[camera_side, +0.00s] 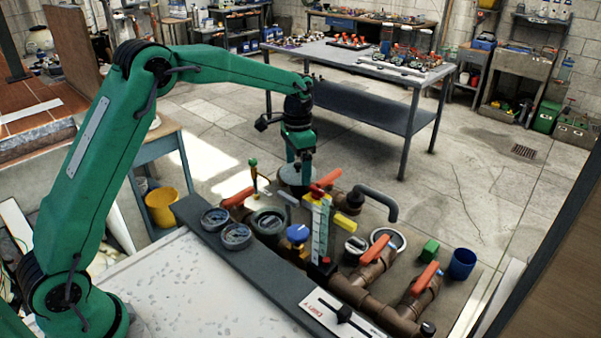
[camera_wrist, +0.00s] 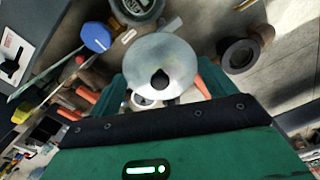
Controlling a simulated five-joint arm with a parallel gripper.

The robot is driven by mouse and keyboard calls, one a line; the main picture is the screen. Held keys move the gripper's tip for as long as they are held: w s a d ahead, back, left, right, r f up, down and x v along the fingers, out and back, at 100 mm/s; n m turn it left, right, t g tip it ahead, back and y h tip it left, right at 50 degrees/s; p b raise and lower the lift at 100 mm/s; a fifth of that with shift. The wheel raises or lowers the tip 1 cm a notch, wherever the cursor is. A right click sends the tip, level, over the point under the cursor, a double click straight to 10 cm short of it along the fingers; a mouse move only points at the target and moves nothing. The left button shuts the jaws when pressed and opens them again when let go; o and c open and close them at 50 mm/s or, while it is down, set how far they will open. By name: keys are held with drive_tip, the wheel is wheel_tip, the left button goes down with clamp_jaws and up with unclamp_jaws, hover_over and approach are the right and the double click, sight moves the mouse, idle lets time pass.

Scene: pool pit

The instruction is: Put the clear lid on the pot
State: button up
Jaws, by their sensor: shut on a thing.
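The clear lid (camera_wrist: 160,58) is a pale round disc with a dark knob in the middle. It hangs between my gripper's green fingers (camera_wrist: 162,82) in the wrist view. In the side view my gripper (camera_side: 301,165) points down and is shut on the lid (camera_side: 293,180), which looks raised above the pipework. A dark, round, open vessel that looks like the pot (camera_side: 268,222) stands below and a little left of the lid in the side view. It shows at the top edge of the wrist view (camera_wrist: 141,9), partly cut off. The lid is apart from it.
Brown pipes with orange handles (camera_side: 428,277) spread to the right. A blue knob (camera_side: 298,233), an upright clear scale (camera_side: 320,232) and a thin green-topped tool (camera_side: 254,175) stand close by. Two round gauges (camera_side: 236,236) sit on the dark ledge. A blue cup (camera_side: 462,263) stands far right.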

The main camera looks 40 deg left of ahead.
drive_tip(key=s+d+r, duration=0.2)
drive_tip(key=s+d, duration=0.6)
drive_tip(key=s, duration=0.6)
drive_tip(key=shift+d, duration=0.2)
drive_tip(key=w+a+f, duration=0.1)
drive_tip(key=a+f, duration=0.1)
drive_tip(key=a, duration=0.1)
drive_tip(key=w+a+f, duration=0.2)
drive_tip(key=a, duration=0.2)
drive_tip(key=w+a+f, duration=0.2)
drive_tip(key=a+f, duration=0.1)
drive_tip(key=shift+w+a, duration=0.15)
drive_tip(key=shift+a, duration=0.1)
drive_tip(key=shift+f, duration=2)
drive_tip(key=shift+f, duration=0.45)
drive_tip(key=o, duration=0.9)
